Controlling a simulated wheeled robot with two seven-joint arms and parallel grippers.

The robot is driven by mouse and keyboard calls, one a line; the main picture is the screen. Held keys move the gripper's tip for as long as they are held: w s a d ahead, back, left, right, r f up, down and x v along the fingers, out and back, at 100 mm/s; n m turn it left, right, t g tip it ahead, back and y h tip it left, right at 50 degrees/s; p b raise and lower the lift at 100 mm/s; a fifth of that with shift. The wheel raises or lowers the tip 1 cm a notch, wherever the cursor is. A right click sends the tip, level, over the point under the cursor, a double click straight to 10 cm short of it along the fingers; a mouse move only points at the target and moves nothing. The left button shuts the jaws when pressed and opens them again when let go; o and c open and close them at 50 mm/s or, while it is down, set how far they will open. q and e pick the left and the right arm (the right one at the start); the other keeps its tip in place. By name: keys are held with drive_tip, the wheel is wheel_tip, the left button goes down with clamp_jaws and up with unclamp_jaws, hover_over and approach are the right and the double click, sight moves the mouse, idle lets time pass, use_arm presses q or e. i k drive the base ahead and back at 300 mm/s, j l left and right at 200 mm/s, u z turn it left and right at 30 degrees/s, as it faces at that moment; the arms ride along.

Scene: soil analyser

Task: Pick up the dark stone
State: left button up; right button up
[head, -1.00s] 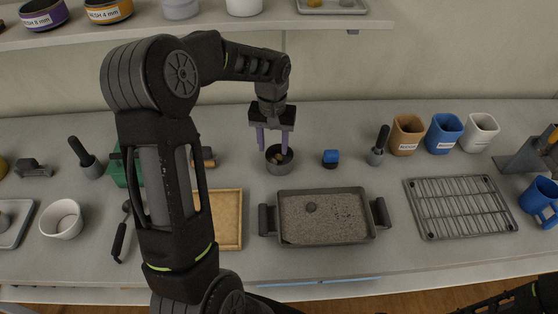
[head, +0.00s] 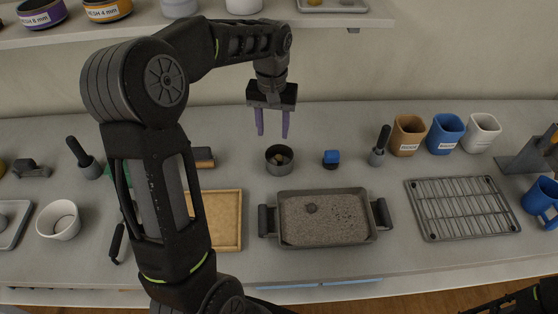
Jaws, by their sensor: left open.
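A small dark stone (head: 311,208) lies on the grainy soil in a grey rectangular tray (head: 330,244) with dark side handles, near the front middle of the table. My left gripper (head: 272,134) is open and empty, pointing down. The bowl holds a few small brownish pieces. My right gripper is not in view; only part of a dark arm shows at the lower right corner.
A wire rack (head: 462,208) lies right of the tray, and a wooden board (head: 222,220) lies left of it. A small blue-topped item (head: 331,158) and a dark-handled tool (head: 379,148) stand behind the tray. Three cups, including a blue one (head: 443,135), stand back right.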

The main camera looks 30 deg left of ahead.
sight(312, 208)
drive_tip(key=k, duration=1.5)
